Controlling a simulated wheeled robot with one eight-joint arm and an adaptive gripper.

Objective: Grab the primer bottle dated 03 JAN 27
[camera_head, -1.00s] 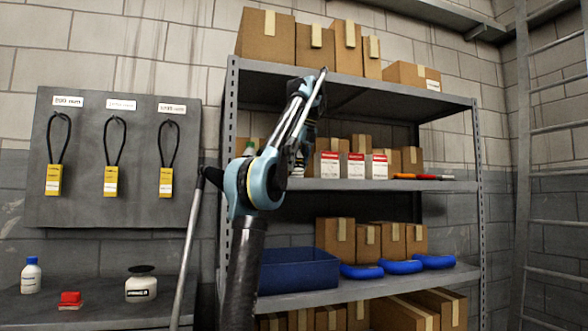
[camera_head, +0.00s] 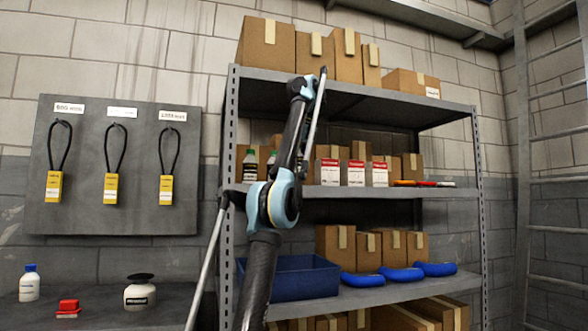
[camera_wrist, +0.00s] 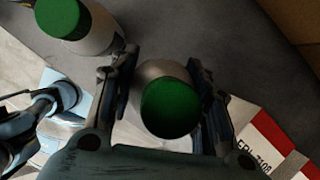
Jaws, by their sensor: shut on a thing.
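My gripper (camera_wrist: 160,72) is shut on a bottle with a green cap (camera_wrist: 170,108), one finger on either side of its pale body, in the wrist view. A second green-capped bottle (camera_wrist: 88,27) stands just outside the left finger. In the head view, green-capped bottles (camera_head: 250,165) stand at the left end of the middle shelf. My arm hides much of the gripper and the held bottle there. No date can be read on any bottle.
White-and-red boxes (camera_head: 356,172) stand right of the arm on the middle shelf (camera_head: 400,190); one corner is close to the right finger in the wrist view (camera_wrist: 268,140). Cardboard boxes stand behind. A shelf post (camera_head: 231,140) rises at the left.

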